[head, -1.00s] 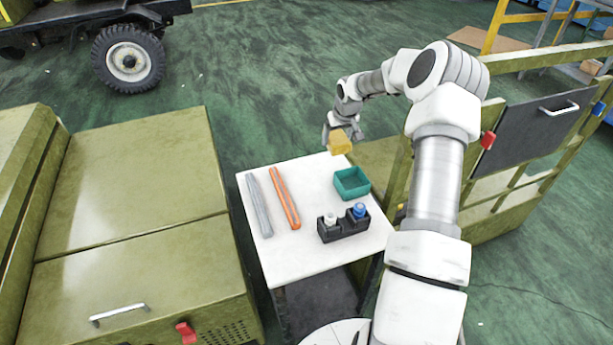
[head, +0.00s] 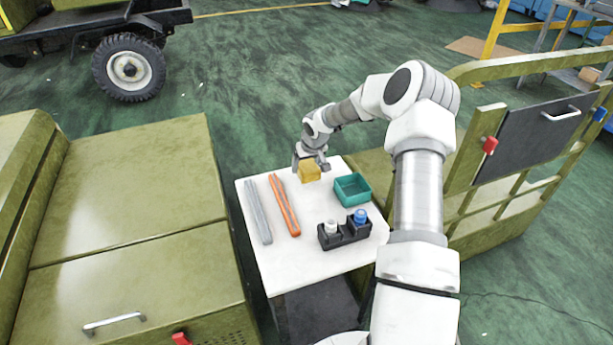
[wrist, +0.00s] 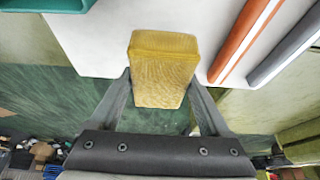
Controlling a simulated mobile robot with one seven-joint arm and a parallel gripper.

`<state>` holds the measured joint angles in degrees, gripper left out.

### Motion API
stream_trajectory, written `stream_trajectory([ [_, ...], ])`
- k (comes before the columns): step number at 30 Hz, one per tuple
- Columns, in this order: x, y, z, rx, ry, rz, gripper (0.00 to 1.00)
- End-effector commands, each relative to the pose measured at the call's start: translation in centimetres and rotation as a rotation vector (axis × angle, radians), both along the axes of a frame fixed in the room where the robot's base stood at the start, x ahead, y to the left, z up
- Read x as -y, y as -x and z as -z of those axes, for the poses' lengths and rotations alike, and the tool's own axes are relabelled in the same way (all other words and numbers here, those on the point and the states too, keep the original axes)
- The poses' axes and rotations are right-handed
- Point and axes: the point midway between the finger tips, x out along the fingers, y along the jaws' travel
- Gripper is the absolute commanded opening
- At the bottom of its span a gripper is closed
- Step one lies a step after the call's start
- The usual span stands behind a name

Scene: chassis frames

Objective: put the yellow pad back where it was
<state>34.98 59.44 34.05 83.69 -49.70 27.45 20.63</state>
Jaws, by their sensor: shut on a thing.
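The yellow pad (head: 309,171) is a small yellow block at the far edge of the white table (head: 285,265). My gripper (head: 311,164) is shut on it. In the wrist view the pad (wrist: 163,68) sits between the two fingers (wrist: 160,100), with the white tabletop (wrist: 110,40) behind it. I cannot tell whether the pad's underside touches the table.
An orange strip (head: 284,205) and a grey strip (head: 257,210) lie on the left of the table. A teal open box (head: 352,202) and a black holder (head: 343,238) with a white-topped and a blue-topped bottle stand on the right. Green cabinets flank the table.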

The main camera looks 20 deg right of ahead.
Motion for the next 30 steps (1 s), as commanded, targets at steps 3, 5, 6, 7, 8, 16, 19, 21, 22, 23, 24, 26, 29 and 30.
stream_trajectory([
  [3, 0.0, 0.1, 1.8, -0.002, -0.001, 0.001, 0.36],
  [5, 0.0, 0.1, 2.8, -0.002, -0.001, 0.0, 0.36],
  [6, 0.0, 0.0, 3.3, -0.001, -0.001, 0.001, 0.36],
  [7, 0.0, 0.0, 3.6, -0.001, 0.0, 0.001, 0.36],
  [8, 0.0, 0.0, 3.8, -0.001, -0.001, 0.001, 0.36],
  [16, 0.0, 0.0, 3.9, -0.001, 0.001, 0.0, 0.84],
  [19, 0.0, 0.0, 3.9, -0.001, 0.0, 0.0, 1.0],
  [21, 0.0, 0.0, 3.9, -0.001, 0.0, 0.0, 1.0],
  [22, 0.0, 0.0, 3.9, -0.001, 0.0, 0.0, 1.0],
  [23, 0.0, 0.0, 3.9, -0.001, 0.0, 0.0, 1.0],
  [24, 0.0, 0.0, 3.9, -0.001, 0.0, 0.0, 1.0],
  [26, 0.0, 0.0, 3.9, -0.001, 0.0, 0.0, 1.0],
  [29, 0.0, 0.2, 3.4, 0.0, 0.001, 0.0, 1.0],
  [30, 0.1, 0.3, 3.0, 0.0, 0.001, 0.0, 1.0],
])
